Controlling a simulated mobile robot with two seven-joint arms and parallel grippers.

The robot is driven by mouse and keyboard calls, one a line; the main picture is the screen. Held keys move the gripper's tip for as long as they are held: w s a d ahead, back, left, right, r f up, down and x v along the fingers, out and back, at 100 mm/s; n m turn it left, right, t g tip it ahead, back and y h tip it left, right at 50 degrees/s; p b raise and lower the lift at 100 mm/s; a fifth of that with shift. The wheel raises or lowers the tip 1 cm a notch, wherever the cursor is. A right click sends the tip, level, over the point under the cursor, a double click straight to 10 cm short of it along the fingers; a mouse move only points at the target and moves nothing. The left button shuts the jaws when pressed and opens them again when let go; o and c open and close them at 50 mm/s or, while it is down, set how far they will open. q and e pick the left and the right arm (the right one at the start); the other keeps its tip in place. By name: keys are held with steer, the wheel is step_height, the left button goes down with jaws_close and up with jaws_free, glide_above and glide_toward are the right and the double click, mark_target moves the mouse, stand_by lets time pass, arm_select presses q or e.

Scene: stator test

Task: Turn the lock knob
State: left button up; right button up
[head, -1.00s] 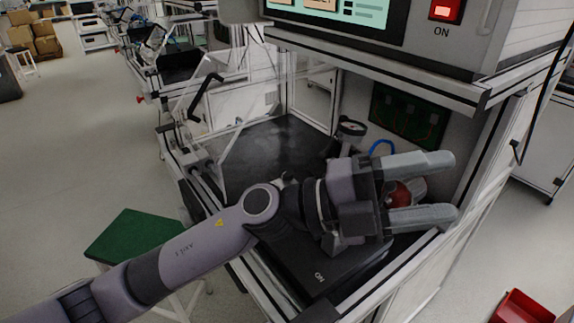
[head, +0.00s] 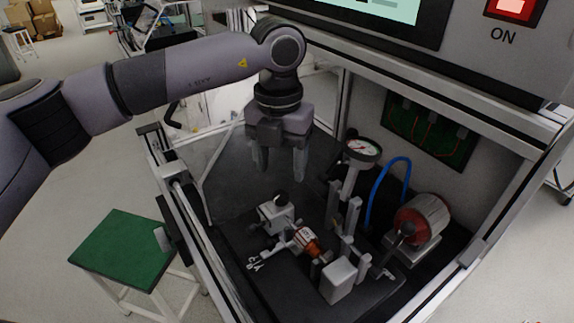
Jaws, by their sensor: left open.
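My left gripper (head: 281,172) points down inside the test bench, with its two fingers apart and nothing between them. Below its fingertips, a round black knob (head: 282,199) sits on top of a pale metal block; it looks like the lock knob. The fingers appear apart from it, but the height between them is hard to judge. An orange and silver stator-like part (head: 307,240) lies beside the block, to its lower right. A second black ball knob (head: 407,229) stands on a lever by the red and silver motor (head: 422,217). My right gripper is not in view.
A dial gauge (head: 361,150) stands on a post right of my gripper, with a blue hose (head: 388,180) behind. A display panel overhangs the bench at the top. Clear panels and a metal frame (head: 190,195) bound the left. A green stool (head: 122,247) stands outside.

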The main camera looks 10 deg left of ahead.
mark_target(280, 194)
arm_select(q)
steer(key=shift+w+a, duration=0.15)
steer(key=shift+w, duration=0.2)
steer(key=shift+w+f, duration=0.15)
steer(key=shift+f, duration=0.05)
steer(key=shift+s+f+p, duration=0.15)
steer(key=shift+f+p, duration=0.25)
steer(key=shift+f, duration=1.25)
steer(key=shift+s+f+p, duration=0.1)
steer(key=shift+f+p, duration=0.25)
steer(key=shift+f, duration=1.3)
steer(key=c, duration=1.1)
